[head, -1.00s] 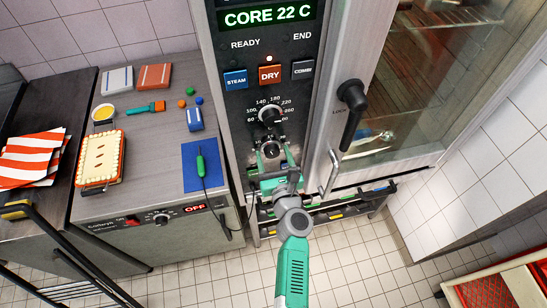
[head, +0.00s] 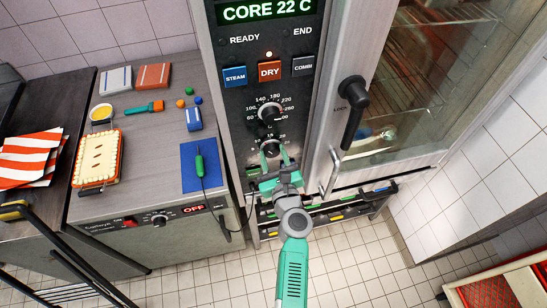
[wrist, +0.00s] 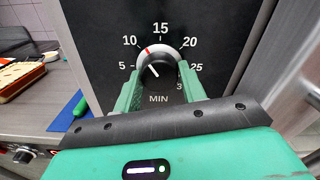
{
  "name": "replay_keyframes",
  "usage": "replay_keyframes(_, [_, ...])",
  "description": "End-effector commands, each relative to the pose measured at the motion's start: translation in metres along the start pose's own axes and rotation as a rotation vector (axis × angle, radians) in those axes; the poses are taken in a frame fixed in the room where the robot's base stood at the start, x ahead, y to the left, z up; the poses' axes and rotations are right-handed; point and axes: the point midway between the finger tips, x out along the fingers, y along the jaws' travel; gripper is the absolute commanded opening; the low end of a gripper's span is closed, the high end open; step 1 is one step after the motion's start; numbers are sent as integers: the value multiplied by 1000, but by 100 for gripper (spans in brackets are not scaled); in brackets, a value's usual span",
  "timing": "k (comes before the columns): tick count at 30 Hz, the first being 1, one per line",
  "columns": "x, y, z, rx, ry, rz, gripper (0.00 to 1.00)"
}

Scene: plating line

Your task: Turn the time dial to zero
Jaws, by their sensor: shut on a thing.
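The time dial (wrist: 157,70) is a dark round knob inside a pale ring, with numbers from 5 upward and MIN below it. A white line on the knob points up and left, roughly between 5 and 10. A red mark sits on the ring just past 10. In the head view the dial (head: 270,148) is the lower knob on the oven panel, partly covered by my fingers. My gripper (wrist: 161,80) is shut on the dial, one green finger on each side; it also shows in the head view (head: 274,160). The zero mark is hidden behind my left finger.
A temperature dial (head: 269,110) sits just above. The black oven door handle (head: 351,112) and a metal bar (head: 332,170) stand close on the right. A tray rack (head: 330,210) lies below. A counter with a pie (head: 97,158) and blue mat (head: 198,168) is at left.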

Motion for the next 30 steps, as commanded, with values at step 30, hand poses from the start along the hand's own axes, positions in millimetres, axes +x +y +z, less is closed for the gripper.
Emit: replay_keyframes(30, [0, -1, -3, -966, -1, -2, 18])
